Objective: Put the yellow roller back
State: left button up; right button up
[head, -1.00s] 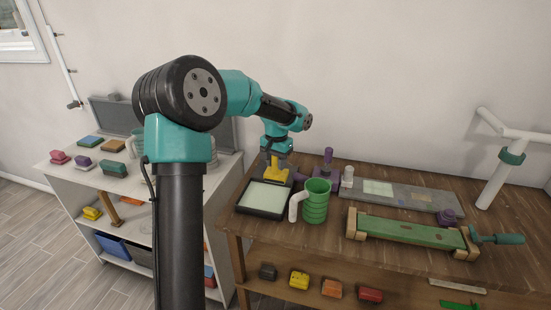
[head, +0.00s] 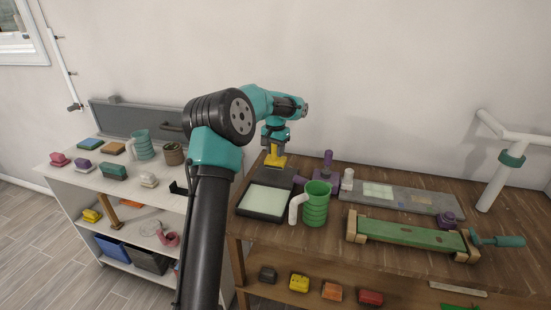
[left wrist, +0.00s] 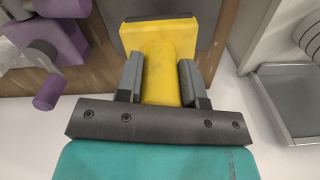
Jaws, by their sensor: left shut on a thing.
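The yellow roller (head: 275,160) is upright in my left gripper (head: 275,144), at the back left of the wooden bench, just behind the black tray with a pale pad (head: 264,200). In the left wrist view my left gripper (left wrist: 161,82) has its two grey fingers shut on the yellow roller's handle (left wrist: 160,65), with the wide yellow end beyond them. A dark block (head: 281,178) is right below the roller; I cannot tell whether they touch. My right gripper is out of view.
A green mug (head: 315,205) and a small white cylinder (head: 347,180) stand close on the right. A grey slab (head: 405,196) and a green clamped board (head: 410,233) fill the bench further right. A white shelf unit (head: 75,177) with small blocks stands left.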

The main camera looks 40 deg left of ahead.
aim_at(275, 157)
pick_arm(q)
jog(key=shift+f, duration=1.75)
jog(key=shift+f, duration=0.15)
jog(key=o, duration=0.9)
notch_tip(275, 157, up, 12)
jog(key=shift+r, duration=0.15)
